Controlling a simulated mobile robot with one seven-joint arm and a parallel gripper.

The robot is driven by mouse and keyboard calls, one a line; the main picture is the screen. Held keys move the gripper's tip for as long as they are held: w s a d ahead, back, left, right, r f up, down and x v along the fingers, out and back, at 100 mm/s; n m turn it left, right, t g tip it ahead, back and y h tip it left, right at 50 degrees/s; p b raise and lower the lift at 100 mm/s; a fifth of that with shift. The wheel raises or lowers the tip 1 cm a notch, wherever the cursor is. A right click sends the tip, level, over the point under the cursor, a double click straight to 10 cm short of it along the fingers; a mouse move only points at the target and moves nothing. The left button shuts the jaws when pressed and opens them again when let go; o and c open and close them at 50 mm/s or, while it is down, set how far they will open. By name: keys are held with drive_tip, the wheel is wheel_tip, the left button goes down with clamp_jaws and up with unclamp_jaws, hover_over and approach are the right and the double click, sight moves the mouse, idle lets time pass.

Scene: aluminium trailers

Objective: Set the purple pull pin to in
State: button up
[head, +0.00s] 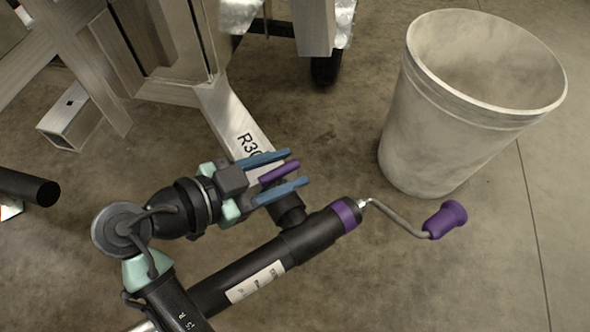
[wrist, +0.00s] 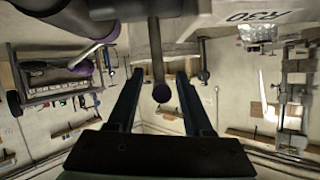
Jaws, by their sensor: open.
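The purple pull pin (head: 279,172) shows in the head view as a short purple bar beside the silver trailer tongue marked "R30". My gripper (head: 299,167) is open, with one blue finger on each side of the pin. I cannot tell how far the pin is pulled out or pushed in.
A black jack tube (head: 240,277) with a purple collar lies just below my gripper. Its crank, with a purple handle (head: 446,219), sticks out to the right. A large pale bin (head: 430,140) stands at the right. Bare floor lies at the lower right.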

drive_tip(key=shift+b+x, duration=0.35)
drive_tip(key=shift+x, duration=0.9)
clamp_jaws()
drive_tip(key=shift+a, duration=0.1)
idle(0.4)
